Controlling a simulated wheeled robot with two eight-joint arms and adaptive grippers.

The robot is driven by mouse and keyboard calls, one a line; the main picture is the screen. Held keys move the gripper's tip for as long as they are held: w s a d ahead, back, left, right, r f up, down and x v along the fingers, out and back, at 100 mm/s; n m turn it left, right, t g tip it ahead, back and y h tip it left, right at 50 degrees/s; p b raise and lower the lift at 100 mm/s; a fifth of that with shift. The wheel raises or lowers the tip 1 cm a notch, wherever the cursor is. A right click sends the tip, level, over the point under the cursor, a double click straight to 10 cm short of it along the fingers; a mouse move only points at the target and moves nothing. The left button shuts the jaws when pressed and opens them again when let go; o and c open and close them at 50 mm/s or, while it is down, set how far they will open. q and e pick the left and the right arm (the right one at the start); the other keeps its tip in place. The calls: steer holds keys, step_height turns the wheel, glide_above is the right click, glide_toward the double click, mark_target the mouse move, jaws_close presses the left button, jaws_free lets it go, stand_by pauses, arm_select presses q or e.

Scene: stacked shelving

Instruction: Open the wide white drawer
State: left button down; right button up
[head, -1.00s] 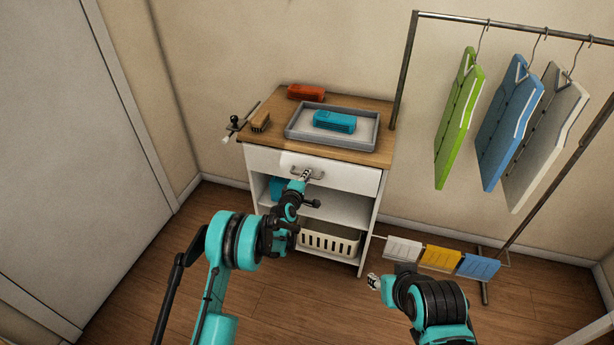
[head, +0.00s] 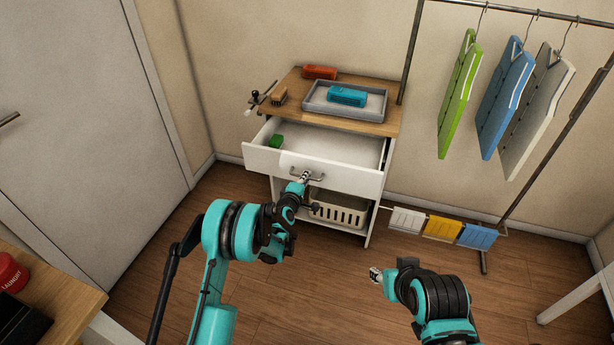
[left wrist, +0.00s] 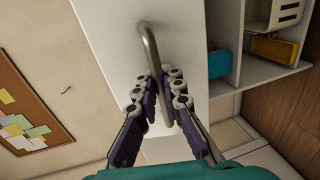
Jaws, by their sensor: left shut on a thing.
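The wide white drawer (head: 345,179) in the wooden-topped cabinet is pulled well out in the head view. A green block (head: 276,141) lies inside it at the left. My left gripper (head: 305,178) is at the drawer's metal handle (head: 322,176).
On the cabinet top are a grey tray (head: 320,108) with a blue box (head: 346,95), a red box (head: 320,72) and a brush (head: 279,96). A cream basket (head: 340,208) sits below. A clothes rack (head: 560,120) stands right. Open floor (head: 300,290) lies in front.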

arm_select(q)
steer(key=shift+s+a, duration=0.1)
steer(key=shift+s, duration=0.2)
steer(key=c, duration=1.9)
jaws_free()
steer(key=v, duration=0.7)
steer(key=shift+s, duration=0.25)
steer(key=shift+a, duration=0.1)
